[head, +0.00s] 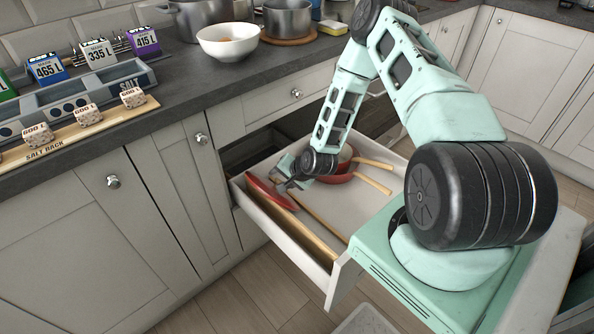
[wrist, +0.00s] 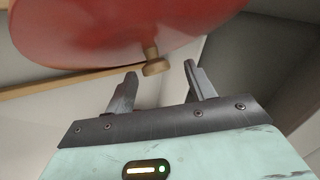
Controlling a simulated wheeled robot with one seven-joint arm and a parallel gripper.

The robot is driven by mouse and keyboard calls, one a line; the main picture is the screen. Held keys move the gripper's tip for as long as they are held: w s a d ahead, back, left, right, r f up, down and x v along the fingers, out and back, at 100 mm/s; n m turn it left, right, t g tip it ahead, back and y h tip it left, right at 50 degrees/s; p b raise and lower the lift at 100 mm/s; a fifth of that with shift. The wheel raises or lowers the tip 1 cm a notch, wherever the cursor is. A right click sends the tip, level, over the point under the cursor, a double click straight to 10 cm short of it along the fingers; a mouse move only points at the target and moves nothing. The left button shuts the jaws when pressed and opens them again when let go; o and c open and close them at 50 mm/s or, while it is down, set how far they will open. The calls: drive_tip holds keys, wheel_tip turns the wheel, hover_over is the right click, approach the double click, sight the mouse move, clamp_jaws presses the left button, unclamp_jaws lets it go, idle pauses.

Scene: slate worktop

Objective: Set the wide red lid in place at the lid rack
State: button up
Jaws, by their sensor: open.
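A wide red lid (wrist: 120,25) with a brass-coloured knob (wrist: 153,62) fills the top of the wrist view. In the head view a red disc (head: 268,192), which looks like this lid, leans tilted near the left wall of the open drawer (head: 335,285). My gripper (wrist: 160,70) is open, with the knob showing between its fingertips and no visible contact. In the head view my gripper (head: 289,183) is low inside the drawer, just right of the red disc. I cannot make out a lid rack with certainty.
Red pans (head: 338,178) with wooden handles (head: 372,184) lie in the drawer right of my gripper. A wooden bar (head: 308,236) runs along the drawer's left side. The counter above holds a white bowl (head: 228,42), steel pots (head: 288,18) and a salt rack (head: 62,138).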

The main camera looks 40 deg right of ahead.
drive_tip(key=v, duration=1.5)
drive_tip(key=shift+s+r+p, duration=0.25)
drive_tip(key=shift+r+p, duration=0.1)
drive_tip(key=shift+p, duration=0.1)
drive_tip(key=s+a+r+n+g+y+p, duration=0.15)
drive_tip(key=a+r+n+g+p, duration=0.35)
drive_tip(key=a+r+n, duration=0.85)
drive_tip(key=s+a+r+n+g+h+p, duration=0.2)
drive_tip(key=s+a+r+n, duration=0.5)
drive_tip(key=s+a+r, duration=0.7)
drive_tip(key=s+r+g+p, duration=0.1)
drive_tip(key=s+r, duration=0.2)
drive_tip(key=s, duration=0.1)
drive_tip(key=shift+a+r, duration=0.2)
drive_tip(key=shift+r, duration=0.05)
drive_tip(key=shift+o, duration=0.3)
drive_tip(key=shift+w, duration=0.1)
